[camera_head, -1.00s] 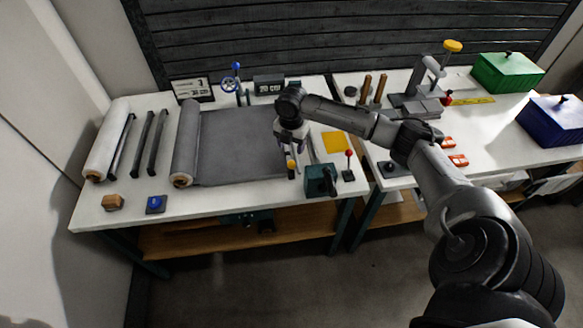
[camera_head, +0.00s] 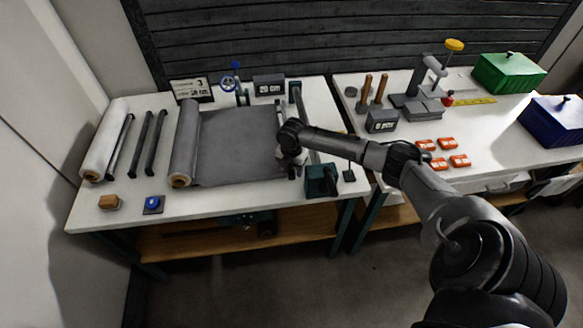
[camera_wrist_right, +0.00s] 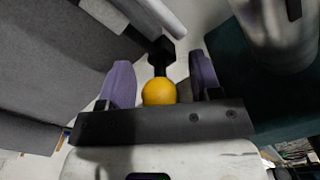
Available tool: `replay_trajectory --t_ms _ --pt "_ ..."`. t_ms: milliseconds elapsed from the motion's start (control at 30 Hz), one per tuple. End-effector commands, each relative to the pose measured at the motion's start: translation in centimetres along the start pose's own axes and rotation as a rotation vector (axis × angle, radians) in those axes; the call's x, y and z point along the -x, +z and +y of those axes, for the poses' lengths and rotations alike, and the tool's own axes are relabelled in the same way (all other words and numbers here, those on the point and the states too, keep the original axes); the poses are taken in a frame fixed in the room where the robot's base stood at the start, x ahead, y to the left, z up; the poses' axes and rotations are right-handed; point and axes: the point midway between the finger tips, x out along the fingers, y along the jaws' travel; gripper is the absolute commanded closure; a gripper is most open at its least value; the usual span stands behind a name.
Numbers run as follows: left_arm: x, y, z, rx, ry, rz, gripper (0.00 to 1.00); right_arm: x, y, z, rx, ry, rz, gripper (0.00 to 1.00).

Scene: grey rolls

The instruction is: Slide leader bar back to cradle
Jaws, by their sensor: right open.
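A grey sheet (camera_head: 245,145) runs right from a grey roll (camera_head: 184,135) on the left bench. My right gripper (camera_head: 290,165) is low over the near end of that edge. In the right wrist view its two purple fingers (camera_wrist_right: 161,88) are open on either side of a yellow ball knob (camera_wrist_right: 159,92) on a black bracket (camera_wrist_right: 161,53). Contact with the knob cannot be told. I cannot make out the cradle for certain. My left gripper is not in view.
A teal block (camera_head: 321,180) stands close right of my right gripper. A blue button (camera_head: 153,204) and a wooden block (camera_head: 110,202) sit at the front left. Dark bars (camera_head: 146,142) lie beside a white roll (camera_head: 103,145).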

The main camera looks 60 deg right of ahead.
Motion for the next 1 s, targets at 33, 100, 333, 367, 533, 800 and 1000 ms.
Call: replay_trajectory --t_ms 33,100,333,367,533,800,1000 --pt "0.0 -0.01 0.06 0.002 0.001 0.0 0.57 -0.03 0.0 -0.01 0.0 0.0 0.0 0.42" --pt "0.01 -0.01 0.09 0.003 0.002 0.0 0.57 -0.02 0.0 -0.01 0.0 0.0 0.0 0.42" --pt "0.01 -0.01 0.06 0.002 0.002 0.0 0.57 0.0 0.01 -0.02 0.0 -0.001 0.0 0.55" --pt "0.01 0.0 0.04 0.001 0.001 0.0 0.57 0.0 0.01 -0.02 0.0 -0.001 0.0 0.58" --pt "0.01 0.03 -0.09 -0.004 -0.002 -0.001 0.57 0.01 0.02 -0.02 0.0 -0.001 0.0 0.74" --pt "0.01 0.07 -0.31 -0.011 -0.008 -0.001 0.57 0.03 0.02 -0.02 0.0 -0.001 0.0 1.0" --pt "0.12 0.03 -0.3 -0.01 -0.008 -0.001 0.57 0.09 0.04 -0.03 -0.002 0.0 0.0 1.0"
